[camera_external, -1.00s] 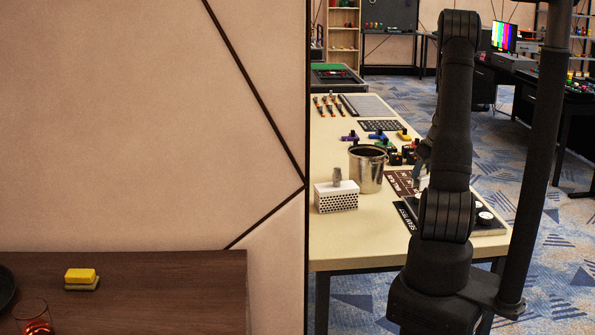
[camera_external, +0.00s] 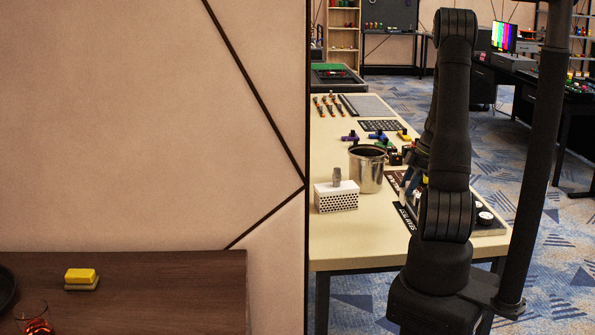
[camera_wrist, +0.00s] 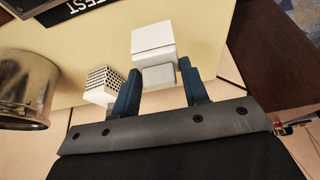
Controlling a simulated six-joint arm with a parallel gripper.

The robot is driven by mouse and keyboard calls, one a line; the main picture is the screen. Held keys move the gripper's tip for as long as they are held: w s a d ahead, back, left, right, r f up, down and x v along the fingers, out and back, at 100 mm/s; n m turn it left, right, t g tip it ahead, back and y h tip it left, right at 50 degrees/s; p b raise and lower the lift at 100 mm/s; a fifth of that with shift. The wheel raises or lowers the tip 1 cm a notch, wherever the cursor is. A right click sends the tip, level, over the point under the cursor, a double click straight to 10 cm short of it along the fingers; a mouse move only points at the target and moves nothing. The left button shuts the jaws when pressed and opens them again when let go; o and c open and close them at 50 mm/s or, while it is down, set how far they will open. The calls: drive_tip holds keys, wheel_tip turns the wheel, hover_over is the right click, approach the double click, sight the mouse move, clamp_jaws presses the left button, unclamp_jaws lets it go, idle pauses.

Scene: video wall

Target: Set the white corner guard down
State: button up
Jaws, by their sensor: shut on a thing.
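The white corner guard (camera_wrist: 153,50) is in the wrist view, a blocky white piece with a smaller, greyer lower part between my fingers. My gripper (camera_wrist: 158,83) has its two blue fingers shut on that lower part, one on each side. Beyond the guard lies the cream table top (camera_wrist: 205,30); I cannot tell whether the guard touches it. In the external view a bit of my gripper (camera_external: 407,184) shows just left of my arm, right of the steel pot. The guard cannot be made out there; my arm hides much of that area.
A steel pot (camera_external: 367,172) stands beside a perforated white box (camera_external: 336,197) with a grey piece on top. A dark sign plate (camera_external: 405,217) lies near the table's front. Bare table (camera_external: 355,238) lies in front of the box. Small coloured items (camera_external: 377,135) stand farther back.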

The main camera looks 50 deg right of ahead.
drive_tip(key=shift+w+a+f, duration=0.4)
drive_tip(key=shift+w+f, duration=0.95)
drive_tip(key=shift+f, duration=0.15)
drive_tip(key=shift+w+a+f, duration=0.45)
drive_tip(key=shift+w+f, duration=0.85)
drive_tip(key=shift+f, duration=0.2)
drive_tip(key=shift+w+a+f, duration=0.4)
drive_tip(key=shift+w+f, duration=0.95)
drive_tip(key=shift+f, duration=0.15)
drive_tip(key=o, duration=1)
drive_tip(key=shift+f, duration=0.15)
drive_tip(key=shift+c, duration=0.2)
drive_tip(key=v, duration=1.2)
drive_tip(key=shift+w, duration=0.1)
